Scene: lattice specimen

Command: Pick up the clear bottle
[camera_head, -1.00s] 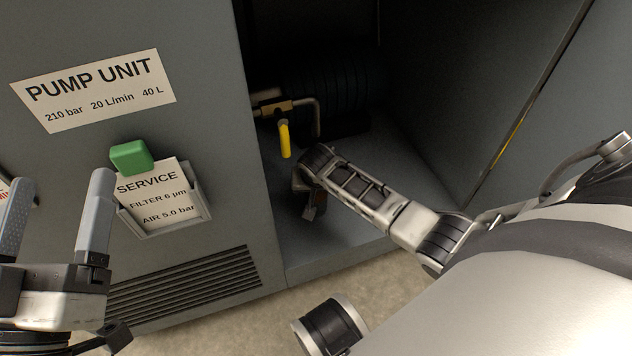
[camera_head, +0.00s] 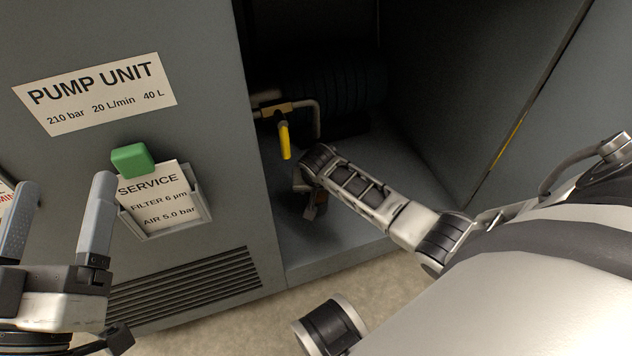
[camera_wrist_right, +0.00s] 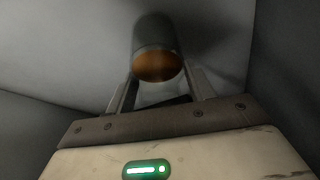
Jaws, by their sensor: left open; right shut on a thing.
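In the right wrist view, a round cylinder with an amber end (camera_wrist_right: 160,66), which I take for the clear bottle, sits between the two fingers of my right gripper (camera_wrist_right: 161,88). The gripper is shut on it. In the head view my right gripper (camera_head: 312,203) is low inside the open cabinet, mostly hidden by my wrist. The bottle cannot be made out there. My left gripper (camera_head: 62,185) is open and empty at the left, in front of the cabinet's front panel.
The cabinet bay holds a dark ribbed cylinder (camera_head: 335,95) and a brass valve with a yellow handle (camera_head: 285,140), close above my right wrist. A green block (camera_head: 132,160) rests at the top of a card holder (camera_head: 190,212). The bay's right wall (camera_head: 470,90) stands beside my arm.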

